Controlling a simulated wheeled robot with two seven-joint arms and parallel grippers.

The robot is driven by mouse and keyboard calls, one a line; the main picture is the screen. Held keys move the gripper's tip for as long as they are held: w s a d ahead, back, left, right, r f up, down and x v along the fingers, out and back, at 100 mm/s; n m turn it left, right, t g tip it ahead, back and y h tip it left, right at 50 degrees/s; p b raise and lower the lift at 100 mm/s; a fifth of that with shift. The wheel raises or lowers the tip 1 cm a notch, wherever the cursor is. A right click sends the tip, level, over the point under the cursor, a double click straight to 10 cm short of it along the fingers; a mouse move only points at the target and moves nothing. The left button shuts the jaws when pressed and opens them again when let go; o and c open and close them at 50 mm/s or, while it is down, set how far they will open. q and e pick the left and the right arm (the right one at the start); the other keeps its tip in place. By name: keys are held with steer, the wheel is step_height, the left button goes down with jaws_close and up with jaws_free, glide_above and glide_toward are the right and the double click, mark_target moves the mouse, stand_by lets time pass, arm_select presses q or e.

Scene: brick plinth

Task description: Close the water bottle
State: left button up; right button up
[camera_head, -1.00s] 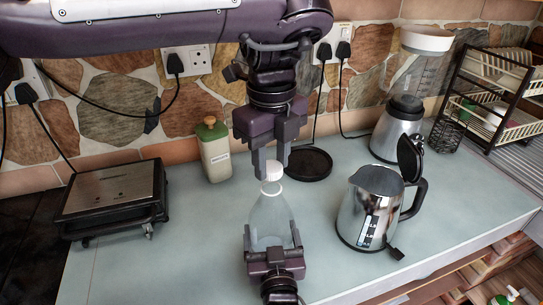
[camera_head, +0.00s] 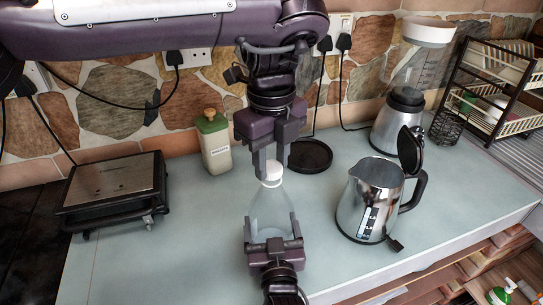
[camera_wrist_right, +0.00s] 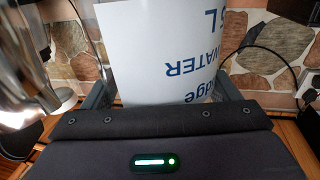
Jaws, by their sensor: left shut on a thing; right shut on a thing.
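A clear water bottle (camera_head: 270,213) stands upright in the middle of the counter in the head view. My left gripper (camera_head: 272,165) comes down from above and is shut on the white cap (camera_head: 271,175). The cap sits at the bottle's neck, in line with it; whether it is threaded on cannot be told. My right gripper (camera_head: 273,238) is shut around the lower body of the bottle from the front. In the right wrist view the bottle (camera_wrist_right: 178,50) fills the space between the fingers, its blue print upside down.
A steel kettle (camera_head: 365,205) with its lid raised stands to the right, near the bottle. A black round base (camera_head: 310,156), a green-lidded container (camera_head: 214,145) and a blender (camera_head: 404,110) stand behind. A grill (camera_head: 113,185) is at the left. Counter is clear between grill and bottle.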

arm_select(q)
steer(key=shift+f, duration=0.45)
